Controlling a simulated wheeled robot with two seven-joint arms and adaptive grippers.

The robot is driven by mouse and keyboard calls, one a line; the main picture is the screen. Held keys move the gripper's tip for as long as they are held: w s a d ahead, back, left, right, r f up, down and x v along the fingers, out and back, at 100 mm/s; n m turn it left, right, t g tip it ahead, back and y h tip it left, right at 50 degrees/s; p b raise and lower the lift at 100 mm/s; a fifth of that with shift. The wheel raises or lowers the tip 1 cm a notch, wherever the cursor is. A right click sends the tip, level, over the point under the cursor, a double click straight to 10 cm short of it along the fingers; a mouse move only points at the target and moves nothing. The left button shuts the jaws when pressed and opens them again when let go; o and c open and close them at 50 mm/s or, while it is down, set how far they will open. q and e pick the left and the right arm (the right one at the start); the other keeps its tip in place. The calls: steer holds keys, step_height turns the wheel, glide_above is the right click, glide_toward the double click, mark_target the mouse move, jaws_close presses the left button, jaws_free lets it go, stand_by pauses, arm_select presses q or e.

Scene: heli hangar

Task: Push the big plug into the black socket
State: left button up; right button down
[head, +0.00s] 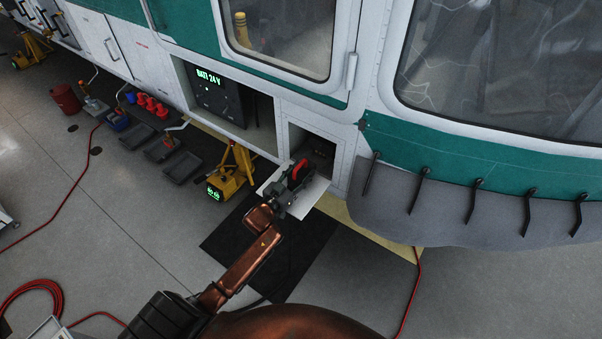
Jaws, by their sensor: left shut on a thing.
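My left arm reaches up from the bottom of the head view to an open compartment (312,150) low in the helicopter's side. My left gripper (295,182) is at the compartment's mouth, above its lowered white flap (312,197). It is shut on the big plug (299,171), of which a red part shows. The black socket is in the dark inside of the compartment, and I cannot make it out clearly. I cannot tell whether the plug touches it. My right gripper is not in view.
Left of the compartment is a bay with a panel (214,92) reading "BATT 24 V". A yellow jack (233,172) stands below it. Black trays (183,167) and red items (151,105) lie on the floor further left. A red hose (62,215) crosses the floor. A dark mat (237,245) lies beneath my arm.

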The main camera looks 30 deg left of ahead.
arm_select(q)
steer(key=o, duration=1.7)
steer(key=shift+c, duration=0.2)
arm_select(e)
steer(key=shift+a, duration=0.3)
arm_select(q)
steer(key=shift+f, duration=0.15)
steer(key=shift+s, duration=0.1)
steer(key=s, duration=0.8)
steer(key=s+a+r, duration=0.1)
steer(key=s, duration=0.2)
steer(key=shift+s, duration=0.4)
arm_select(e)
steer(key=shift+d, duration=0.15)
arm_select(q)
steer(key=shift+f, duration=0.1)
